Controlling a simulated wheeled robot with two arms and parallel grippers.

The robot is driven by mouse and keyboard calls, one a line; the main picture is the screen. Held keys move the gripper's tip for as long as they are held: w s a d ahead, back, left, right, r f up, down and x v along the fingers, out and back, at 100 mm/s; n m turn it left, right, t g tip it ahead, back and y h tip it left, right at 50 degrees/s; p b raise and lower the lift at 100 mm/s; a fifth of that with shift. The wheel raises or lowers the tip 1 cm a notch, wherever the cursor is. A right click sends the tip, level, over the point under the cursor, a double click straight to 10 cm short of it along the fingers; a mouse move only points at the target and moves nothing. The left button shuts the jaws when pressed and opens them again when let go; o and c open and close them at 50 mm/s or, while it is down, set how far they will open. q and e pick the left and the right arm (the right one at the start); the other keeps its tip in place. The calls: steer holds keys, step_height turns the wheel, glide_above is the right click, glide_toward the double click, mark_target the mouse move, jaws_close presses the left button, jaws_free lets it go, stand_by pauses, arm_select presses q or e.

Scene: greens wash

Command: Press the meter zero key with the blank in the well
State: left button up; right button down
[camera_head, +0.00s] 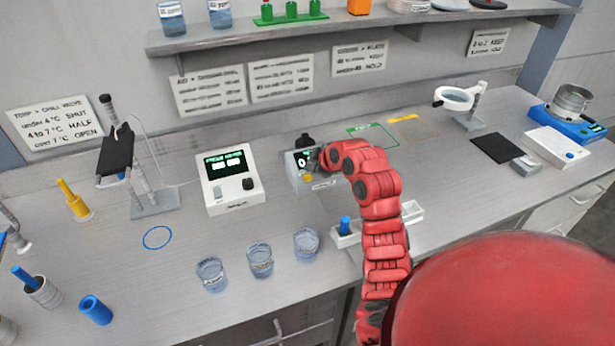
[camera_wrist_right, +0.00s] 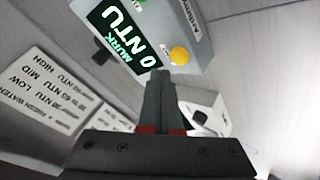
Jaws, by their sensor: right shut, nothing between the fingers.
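The grey meter (camera_head: 294,172) stands mid-bench, and a black cap (camera_head: 304,140) rises at its back. Whether a blank sits under that cap cannot be seen. The meter's round yellow key (camera_wrist_right: 179,56) is on its face, below the lit display (camera_wrist_right: 125,35), which reads "MURK 0 NTU". The key also shows in the head view (camera_head: 308,177). My right gripper (camera_wrist_right: 160,76) is shut and empty, its tips just beside the yellow key in the wrist view. Contact with the key cannot be told. In the head view the right gripper (camera_head: 322,160) is at the meter's right side, partly hidden by my arm.
Several beakers (camera_head: 260,260) line the front. A white tray (camera_head: 345,238) with a blue-capped item lies near my right arm. A shelf (camera_head: 350,27) runs above.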

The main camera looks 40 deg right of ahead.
mark_target(311, 179)
steer(key=shift+r, duration=2.05)
stand_by(0.7)
